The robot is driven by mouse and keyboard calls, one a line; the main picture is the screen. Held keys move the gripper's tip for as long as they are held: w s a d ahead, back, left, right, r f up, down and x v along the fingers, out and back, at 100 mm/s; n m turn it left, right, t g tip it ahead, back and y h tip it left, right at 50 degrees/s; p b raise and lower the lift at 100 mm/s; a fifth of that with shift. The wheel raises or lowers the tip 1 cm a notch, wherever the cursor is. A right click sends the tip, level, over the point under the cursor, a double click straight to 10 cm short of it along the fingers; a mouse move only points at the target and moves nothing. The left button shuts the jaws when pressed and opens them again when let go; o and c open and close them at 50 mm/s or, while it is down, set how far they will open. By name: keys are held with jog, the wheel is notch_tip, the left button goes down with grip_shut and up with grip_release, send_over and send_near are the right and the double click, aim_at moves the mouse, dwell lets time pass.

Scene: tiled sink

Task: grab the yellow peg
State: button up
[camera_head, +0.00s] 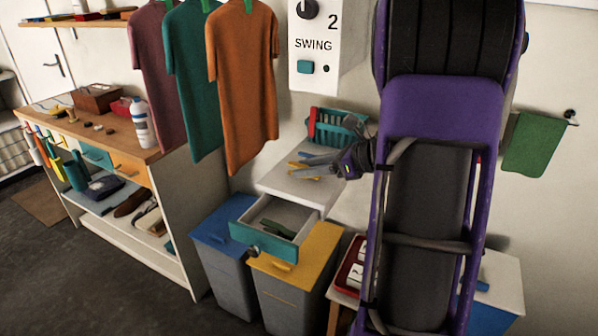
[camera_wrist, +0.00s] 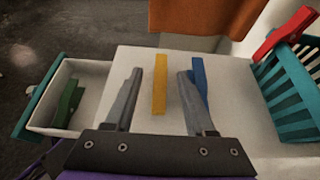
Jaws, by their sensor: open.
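The yellow peg (camera_wrist: 160,84) lies on the white top of the small drawer unit (camera_wrist: 228,100). In the wrist view it shows between the two fingers of my gripper (camera_wrist: 160,84), nearer the left finger's side than the blue peg. My gripper is open, with nothing held; I cannot tell its exact height above the peg. A blue peg (camera_wrist: 199,82) lies to the right, partly hidden behind the right finger. In the head view my gripper (camera_head: 322,168) is over the white top, and the pegs there are small and partly covered.
An open drawer (camera_head: 275,222) with green pegs (camera_wrist: 69,104) juts out at the front. A teal basket (camera_head: 340,128) with a red peg (camera_wrist: 285,34) stands at the back. Hanging shirts (camera_head: 243,85) are close by. Blue and yellow bins (camera_head: 295,275) stand below.

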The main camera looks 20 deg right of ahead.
grip_shut()
jog(key=shift+r, duration=0.1)
dwell(0.4)
